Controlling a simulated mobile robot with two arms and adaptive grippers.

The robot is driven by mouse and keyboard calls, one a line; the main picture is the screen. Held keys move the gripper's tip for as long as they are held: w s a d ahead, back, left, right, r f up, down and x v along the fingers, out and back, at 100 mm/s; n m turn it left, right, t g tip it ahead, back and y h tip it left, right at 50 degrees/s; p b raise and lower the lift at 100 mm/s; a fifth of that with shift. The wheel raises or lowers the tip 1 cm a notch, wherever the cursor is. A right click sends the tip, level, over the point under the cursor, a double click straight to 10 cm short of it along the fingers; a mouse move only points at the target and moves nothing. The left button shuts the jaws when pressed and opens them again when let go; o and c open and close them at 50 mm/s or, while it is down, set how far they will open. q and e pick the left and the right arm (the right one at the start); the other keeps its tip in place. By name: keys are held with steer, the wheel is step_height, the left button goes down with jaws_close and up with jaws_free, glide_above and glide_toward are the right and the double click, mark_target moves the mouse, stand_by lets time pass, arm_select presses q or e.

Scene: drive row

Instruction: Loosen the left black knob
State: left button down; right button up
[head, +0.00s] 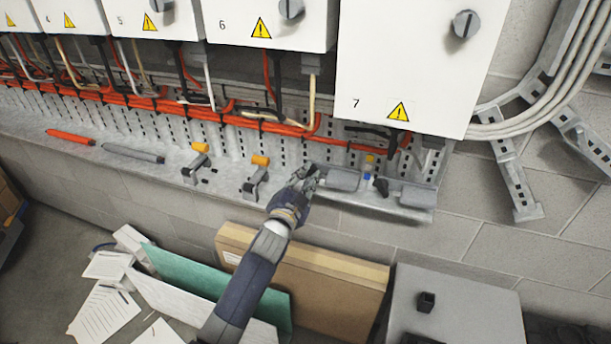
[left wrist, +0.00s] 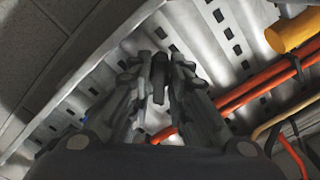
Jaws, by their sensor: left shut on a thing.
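My left gripper (head: 306,180) is at the left end of a grey metal rail (head: 385,206) below cabinet 7. It is shut on the left black knob, which the fingers hide in the head view. In the left wrist view, a dark piece (left wrist: 159,76) shows between the two fingers (left wrist: 160,95); its outline is partly covered. My right gripper is in neither view.
Two yellow-topped clamps (head: 256,177) stand on the ledge to the left, with a red marker-like rod (head: 71,137) and a grey one (head: 133,153) farther left. Orange cables (head: 250,121) run behind. A cardboard box (head: 340,295) and a grey box (head: 455,305) stand below.

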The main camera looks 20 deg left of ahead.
arm_select(q)
steer(key=shift+f+n, duration=0.1)
steer(key=shift+n, duration=0.3)
steer(key=c, duration=1.7)
jaws_free()
steer(key=shift+o, duration=0.2)
steer(key=s, duration=1.2)
steer(key=shift+a, duration=0.25)
